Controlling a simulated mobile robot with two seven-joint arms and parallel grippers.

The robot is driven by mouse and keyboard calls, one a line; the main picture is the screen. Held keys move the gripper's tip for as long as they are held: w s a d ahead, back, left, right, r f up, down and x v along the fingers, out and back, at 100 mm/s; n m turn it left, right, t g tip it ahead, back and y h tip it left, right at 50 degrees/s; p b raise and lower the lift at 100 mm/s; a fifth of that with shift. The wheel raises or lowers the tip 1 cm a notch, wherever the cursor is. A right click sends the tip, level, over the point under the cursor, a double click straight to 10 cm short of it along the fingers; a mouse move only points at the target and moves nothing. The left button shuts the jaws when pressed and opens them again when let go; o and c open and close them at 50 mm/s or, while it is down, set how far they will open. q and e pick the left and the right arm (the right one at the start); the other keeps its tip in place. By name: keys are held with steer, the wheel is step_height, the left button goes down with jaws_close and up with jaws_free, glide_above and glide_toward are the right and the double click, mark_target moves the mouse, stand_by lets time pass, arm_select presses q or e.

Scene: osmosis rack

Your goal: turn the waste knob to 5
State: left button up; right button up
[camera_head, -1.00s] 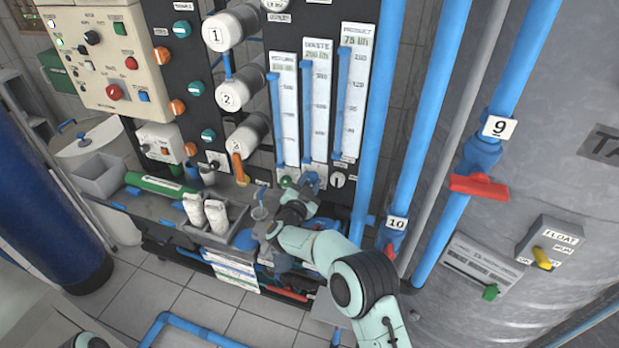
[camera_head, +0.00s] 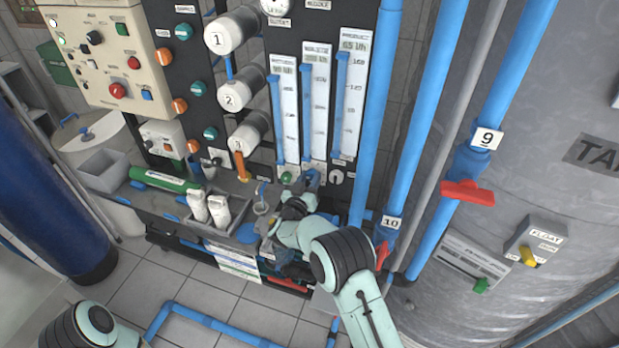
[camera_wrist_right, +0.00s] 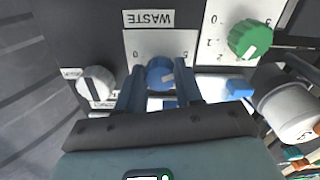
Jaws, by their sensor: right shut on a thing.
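The waste knob (camera_wrist_right: 160,72) is blue with a pale mark and sits on a white plate under the upside-down WASTE label (camera_wrist_right: 155,19) in the right wrist view. My right gripper (camera_wrist_right: 160,84) is shut on it, one blue finger on each side. The plate's 0 and 5 show upside down beside the knob. The pale mark's exact reading is hard to tell. In the head view my right gripper (camera_head: 309,187) reaches the panel's lower edge and partly hides the knob. My left arm shows at the bottom left; its gripper is outside the view.
A green knob (camera_wrist_right: 250,40) and a white knob (camera_wrist_right: 97,83) flank the waste knob. Blue-capped flow meters (camera_head: 316,105) rise above it. A blue pipe (camera_head: 374,120) stands close on the right. A grey tray with white bottles (camera_head: 208,207) lies to the left.

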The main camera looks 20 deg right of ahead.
arm_select(q)
steer(key=shift+w+r, duration=0.1)
stand_by(0.4)
arm_select(e)
steer(key=o, duration=1)
steer(key=shift+o, duration=0.2)
steer(key=shift+s+a+f, duration=0.1)
steer(key=shift+s+a, duration=0.1)
arm_select(q)
steer(key=s+f+b, duration=0.3)
steer(key=s+f, duration=0.1)
steer(key=f, duration=0.1)
steer(key=shift+b, duration=0.4)
arm_select(e)
steer(key=v, duration=1.3)
arm_select(q)
steer(key=shift+s+g, duration=0.15)
steer(key=shift+g, duration=0.15)
